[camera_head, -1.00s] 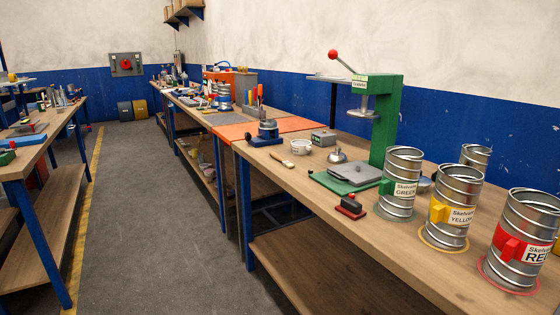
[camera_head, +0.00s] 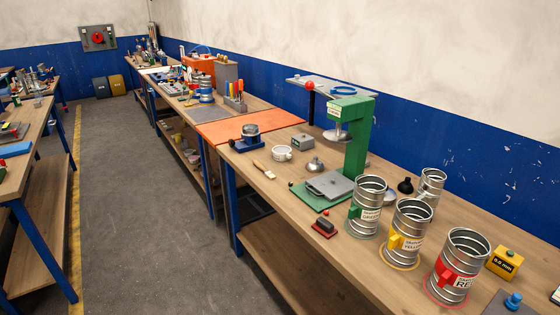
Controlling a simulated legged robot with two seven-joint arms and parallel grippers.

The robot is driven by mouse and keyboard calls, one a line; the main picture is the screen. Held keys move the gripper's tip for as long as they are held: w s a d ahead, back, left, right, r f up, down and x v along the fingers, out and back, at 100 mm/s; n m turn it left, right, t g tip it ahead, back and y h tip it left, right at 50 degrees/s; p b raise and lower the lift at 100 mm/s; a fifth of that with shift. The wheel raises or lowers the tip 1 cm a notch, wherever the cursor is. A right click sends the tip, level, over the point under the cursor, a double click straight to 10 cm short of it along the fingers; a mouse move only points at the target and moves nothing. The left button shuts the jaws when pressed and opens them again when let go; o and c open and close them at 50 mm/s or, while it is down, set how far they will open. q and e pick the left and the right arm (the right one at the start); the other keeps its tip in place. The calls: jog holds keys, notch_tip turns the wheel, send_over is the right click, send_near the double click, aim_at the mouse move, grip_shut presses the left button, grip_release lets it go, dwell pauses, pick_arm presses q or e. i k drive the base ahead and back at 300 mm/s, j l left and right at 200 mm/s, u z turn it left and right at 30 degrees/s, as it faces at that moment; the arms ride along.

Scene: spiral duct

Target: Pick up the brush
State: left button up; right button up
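The brush (camera_head: 264,170) lies flat on the wooden workbench, near its front edge. It has a light wooden handle and a pale bristle end that points toward the lower right. It lies left of the green press's base and in front of a small white cup. Nothing covers it. Neither of my grippers shows in the head view.
A green press (camera_head: 357,140) stands on the bench (camera_head: 290,205) behind a grey plate. Spiral ducts with green (camera_head: 366,207), yellow (camera_head: 407,235) and red (camera_head: 458,268) labels stand to the right. The aisle floor (camera_head: 150,220) is clear.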

aim_at(268, 174)
jog(key=i+j+z, duration=0.25)
jog(key=z, duration=0.2)
jog(key=i+j+z, duration=0.2)
jog(key=j+z, duration=0.25)
